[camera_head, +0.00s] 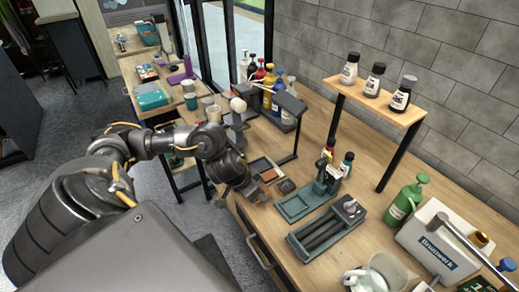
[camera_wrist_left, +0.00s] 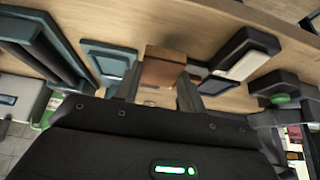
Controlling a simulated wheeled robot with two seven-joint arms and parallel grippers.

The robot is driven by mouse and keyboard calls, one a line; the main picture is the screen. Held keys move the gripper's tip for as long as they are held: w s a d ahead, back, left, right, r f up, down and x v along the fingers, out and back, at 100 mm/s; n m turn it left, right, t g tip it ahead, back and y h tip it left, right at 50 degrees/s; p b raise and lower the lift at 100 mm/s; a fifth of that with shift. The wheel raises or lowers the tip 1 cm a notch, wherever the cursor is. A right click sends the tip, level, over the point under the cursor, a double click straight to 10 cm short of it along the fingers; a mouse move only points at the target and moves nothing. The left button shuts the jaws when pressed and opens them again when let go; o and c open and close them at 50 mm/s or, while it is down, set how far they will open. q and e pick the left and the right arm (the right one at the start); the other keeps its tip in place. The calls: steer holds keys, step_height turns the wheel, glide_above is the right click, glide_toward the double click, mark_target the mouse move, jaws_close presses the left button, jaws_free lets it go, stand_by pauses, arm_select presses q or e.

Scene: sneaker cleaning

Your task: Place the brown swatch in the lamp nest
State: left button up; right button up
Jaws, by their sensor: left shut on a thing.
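The brown swatch (camera_wrist_left: 165,68) is a flat brown block between the two fingers of my left gripper (camera_wrist_left: 164,92) in the left wrist view. The gripper is shut on it. In the head view my left gripper (camera_head: 258,190) is low over the bench, and the brown swatch (camera_head: 270,175) shows beside its fingers. A shallow dark-framed tray with a pale pad (camera_wrist_left: 240,66) lies just right of the swatch in the wrist view. I cannot tell for sure whether this tray is the lamp nest. My right gripper is out of view.
An empty teal tray (camera_head: 296,206) and a longer teal tray with dark bars (camera_head: 325,228) lie right of the gripper. Several pump bottles (camera_head: 270,88) stand behind. A raised wooden shelf (camera_head: 368,100) holds small bottles. Bare wood (camera_head: 330,125) lies between shelf and lamp.

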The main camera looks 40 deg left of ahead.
arm_select(q)
steer(key=f, duration=0.2)
steer(key=shift+w+d+f, duration=0.2)
steer(key=shift+d+f, duration=0.05)
steer(key=shift+f, duration=0.45)
steer(key=shift+f, duration=0.2)
steer(key=o, duration=0.9)
steer(key=shift+o, duration=0.2)
steer(key=p+v, duration=0.1)
steer(key=v, duration=1)
steer(key=shift+a+p, duration=0.25)
steer(key=shift+p, duration=0.05)
